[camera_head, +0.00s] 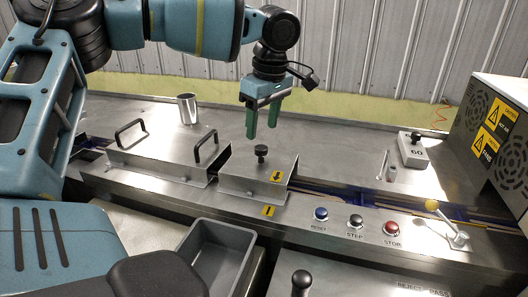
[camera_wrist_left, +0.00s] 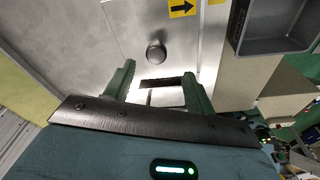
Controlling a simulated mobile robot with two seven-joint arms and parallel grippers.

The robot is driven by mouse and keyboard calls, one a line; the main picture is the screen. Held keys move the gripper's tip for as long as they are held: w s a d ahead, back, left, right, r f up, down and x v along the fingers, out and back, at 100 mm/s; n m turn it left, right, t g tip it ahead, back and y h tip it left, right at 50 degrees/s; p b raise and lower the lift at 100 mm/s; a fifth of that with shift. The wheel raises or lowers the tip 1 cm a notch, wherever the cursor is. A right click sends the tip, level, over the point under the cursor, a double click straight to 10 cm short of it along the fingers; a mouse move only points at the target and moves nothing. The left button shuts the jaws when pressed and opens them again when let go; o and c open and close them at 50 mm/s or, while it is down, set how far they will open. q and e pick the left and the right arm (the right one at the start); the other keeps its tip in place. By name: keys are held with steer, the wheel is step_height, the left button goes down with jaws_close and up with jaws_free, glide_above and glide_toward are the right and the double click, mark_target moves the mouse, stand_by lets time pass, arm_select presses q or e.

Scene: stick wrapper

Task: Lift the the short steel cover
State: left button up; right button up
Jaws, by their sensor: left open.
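The short steel cover (camera_head: 250,184) sits on the machine's bench near the middle of the head view. It has a black round knob (camera_head: 261,152) on top and a yellow arrow sticker on its right part. My left gripper (camera_head: 262,132) is open and empty, with its green fingers pointing down above the knob. In the left wrist view the knob (camera_wrist_left: 156,53) lies beyond the fingertips, roughly between their lines, and neither finger touches it. The cover's top (camera_wrist_left: 130,25) also shows there. My right gripper is not in view.
A longer steel cover (camera_head: 160,157) with two black handles stands just left. A steel cup (camera_head: 188,108) is behind it. A grey bin (camera_head: 217,254) is in front. Several buttons (camera_head: 355,221), a yellow-knobbed lever (camera_head: 440,215) and a box marked 60 (camera_head: 413,151) are at right.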

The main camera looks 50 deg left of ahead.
mark_target(261, 147)
arm_select(q)
steer(key=shift+w+a, duration=0.25)
steer(key=shift+w, duration=0.05)
steer(key=shift+r, duration=0.1)
steer(key=shift+s, duration=0.1)
steer(key=shift+d+f, duration=0.1)
steer(key=shift+f, duration=0.15)
steer(key=shift+a+f, duration=0.25)
steer(key=shift+f, duration=1.6)
steer(key=shift+a+f, duration=0.2)
steer(key=shift+f, duration=1.6)
steer(key=shift+c, duration=0.4)
steer(key=shift+r, duration=0.1)
jaws_close()
